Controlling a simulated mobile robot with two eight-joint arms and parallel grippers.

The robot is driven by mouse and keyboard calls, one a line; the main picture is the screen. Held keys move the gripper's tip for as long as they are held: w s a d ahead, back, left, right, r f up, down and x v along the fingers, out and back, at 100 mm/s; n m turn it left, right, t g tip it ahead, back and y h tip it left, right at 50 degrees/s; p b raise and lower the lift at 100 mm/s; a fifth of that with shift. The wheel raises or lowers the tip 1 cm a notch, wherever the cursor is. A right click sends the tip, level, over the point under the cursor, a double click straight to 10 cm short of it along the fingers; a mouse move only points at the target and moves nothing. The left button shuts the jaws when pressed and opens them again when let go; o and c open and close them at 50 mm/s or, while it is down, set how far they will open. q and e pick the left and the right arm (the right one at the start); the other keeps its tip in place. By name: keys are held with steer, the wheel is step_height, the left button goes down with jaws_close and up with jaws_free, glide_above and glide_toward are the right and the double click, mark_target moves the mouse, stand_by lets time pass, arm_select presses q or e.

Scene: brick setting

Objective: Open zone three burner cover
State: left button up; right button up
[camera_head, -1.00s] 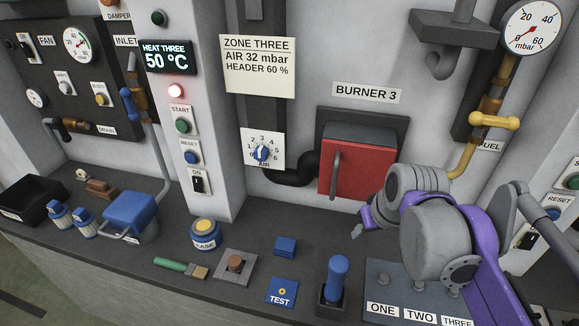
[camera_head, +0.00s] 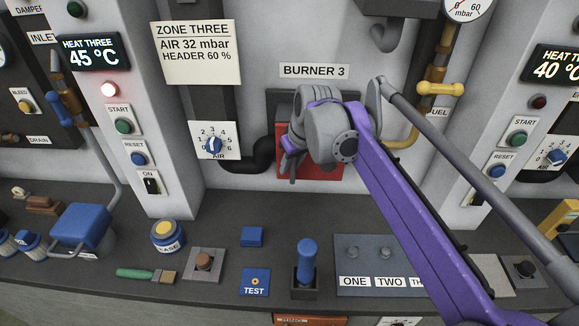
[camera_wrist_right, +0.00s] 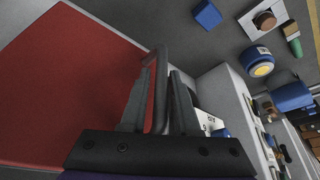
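The red burner cover (camera_head: 322,167) is on the wall under the BURNER 3 label (camera_head: 314,71), mostly hidden behind my right arm. It looks shut. In the right wrist view the red cover (camera_wrist_right: 65,80) fills the left side, with its grey bar handle (camera_wrist_right: 160,85) standing out from it. My right gripper (camera_wrist_right: 160,100) has one finger on each side of the handle. The fingers are apart, and I see no clear grip on the bar. In the head view the right gripper (camera_head: 290,155) is at the cover's left side. My left gripper is not in view.
A black pipe (camera_head: 245,160) and the air dial (camera_head: 212,142) are left of the cover. A yellow fuel valve (camera_head: 441,88) is at right. Below, the counter holds a blue lever (camera_head: 307,262), a blue block (camera_head: 252,237) and a yellow-topped round button (camera_head: 167,233).

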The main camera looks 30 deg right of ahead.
steer(key=shift+w+f, duration=0.2)
steer(key=shift+f, duration=0.35)
jaws_close()
stand_by(1.1)
